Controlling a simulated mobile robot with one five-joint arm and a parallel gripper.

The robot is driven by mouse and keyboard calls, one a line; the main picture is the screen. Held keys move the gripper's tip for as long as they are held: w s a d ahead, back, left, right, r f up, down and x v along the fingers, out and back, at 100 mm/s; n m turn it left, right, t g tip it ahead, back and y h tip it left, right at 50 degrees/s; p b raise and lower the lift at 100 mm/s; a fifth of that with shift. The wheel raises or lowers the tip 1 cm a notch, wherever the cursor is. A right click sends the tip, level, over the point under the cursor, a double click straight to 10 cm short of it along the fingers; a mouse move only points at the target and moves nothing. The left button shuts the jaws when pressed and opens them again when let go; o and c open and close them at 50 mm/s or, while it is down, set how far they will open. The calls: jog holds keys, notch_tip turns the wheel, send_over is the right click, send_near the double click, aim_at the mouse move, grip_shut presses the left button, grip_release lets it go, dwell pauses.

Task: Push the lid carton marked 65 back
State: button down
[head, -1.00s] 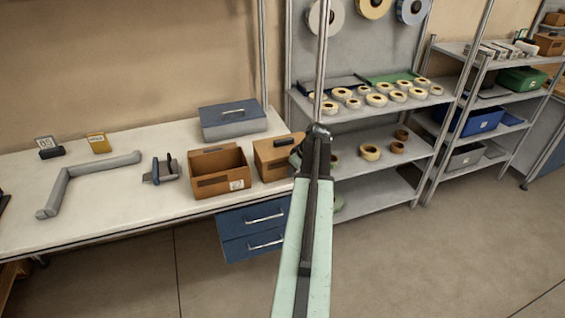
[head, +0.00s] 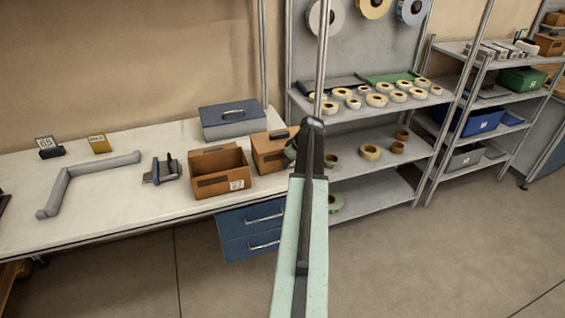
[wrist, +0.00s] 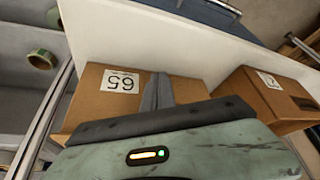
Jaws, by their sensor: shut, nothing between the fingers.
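The lid carton marked 65 (head: 268,153) is a brown box with a dark slot on its side, at the right end of the white bench in the head view. In the wrist view the carton (wrist: 190,90) shows its white label reading 65 upside down. My gripper (wrist: 158,88) is shut and empty, its fingertips up against the carton's labelled face beside the label. Whether they touch it I cannot tell for sure. In the head view my gripper (head: 291,148) is at the carton's right side, mostly hidden by my arm.
An open brown carton (head: 220,180) stands just left of it, and a blue-grey lidded box (head: 232,120) behind. A small card reading 65 (head: 45,142) and a yellow one (head: 99,144) stand at the bench's back left. Shelves with tape reels (head: 370,152) are to the right.

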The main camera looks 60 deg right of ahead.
aim_at(279, 138)
jog(key=shift+w+d, duration=1.1)
jog(key=shift+w, duration=0.4)
jog(key=shift+w+d, duration=1.15)
jog(key=shift+w, duration=0.4)
jog(key=shift+w+d, duration=1.1)
jog(key=shift+w, duration=0.4)
jog(key=shift+s+a, duration=0.65)
jog(key=shift+s, duration=0.2)
jog(key=shift+s+a, duration=0.6)
jog(key=shift+s, duration=0.25)
notch_tip(279, 138, up, 10)
jog(key=p, duration=1)
jog(key=shift+r, duration=0.1)
